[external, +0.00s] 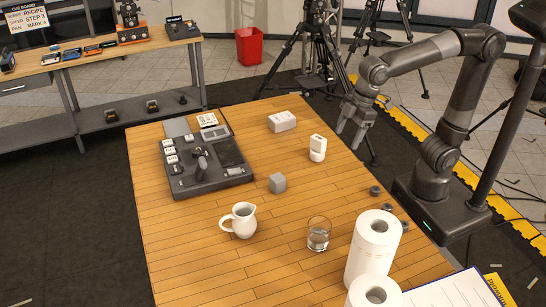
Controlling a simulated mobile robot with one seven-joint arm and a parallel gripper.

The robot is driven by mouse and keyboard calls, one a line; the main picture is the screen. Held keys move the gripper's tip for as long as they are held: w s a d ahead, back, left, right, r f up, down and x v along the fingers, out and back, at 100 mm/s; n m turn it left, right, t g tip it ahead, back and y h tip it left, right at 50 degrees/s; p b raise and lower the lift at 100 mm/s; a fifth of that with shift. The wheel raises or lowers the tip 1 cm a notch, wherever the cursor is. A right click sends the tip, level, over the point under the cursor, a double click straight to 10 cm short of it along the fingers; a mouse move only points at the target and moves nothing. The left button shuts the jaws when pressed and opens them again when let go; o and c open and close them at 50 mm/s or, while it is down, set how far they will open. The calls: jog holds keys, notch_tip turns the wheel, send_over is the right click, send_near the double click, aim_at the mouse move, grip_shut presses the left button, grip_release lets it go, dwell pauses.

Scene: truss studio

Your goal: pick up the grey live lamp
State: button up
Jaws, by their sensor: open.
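A small grey block-shaped object (277,183) stands on the wooden table near its middle. It is the likeliest grey live lamp, but it is too small here to make out a lamp face or label. My gripper (349,137) is open and empty, raised at the table's far right side. It is to the right of the grey block and above it, well apart from it. Nothing hides the block.
A white upright device (318,149) stands between my gripper and the grey block. A white box (282,121) lies behind. A dark control panel (205,163) is at left. A white jug (240,220), a glass (318,234) and paper rolls (373,247) stand in front.

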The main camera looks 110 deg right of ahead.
jog(key=w+d+f+g, duration=0.1)
jog(key=w+d, duration=0.1)
jog(key=w, duration=0.3)
jog(key=w+d+f+g, duration=0.1)
jog(key=w+d+f, duration=0.1)
jog(key=w, duration=0.3)
jog(key=n+g, duration=0.1)
send_over(278, 177)
jog(key=f, duration=0.6)
jog(key=shift+d+f, duration=0.2)
jog(key=shift+d, duration=0.05)
jog(key=shift+w+d+f, duration=0.1)
jog(key=shift+w+f, duration=0.05)
jog(key=shift+f, duration=0.05)
notch_tip(278, 177, down, 5)
jog(key=shift+r, duration=0.1)
jog(key=shift+a+f, duration=0.15)
jog(key=shift+f, duration=1.35)
jog(key=shift+a+f, duration=0.15)
jog(key=shift+f, duration=1.3)
jog(key=shift+c, duration=0.5)
jog(key=c, duration=1)
jog(key=shift+r, duration=0.15)
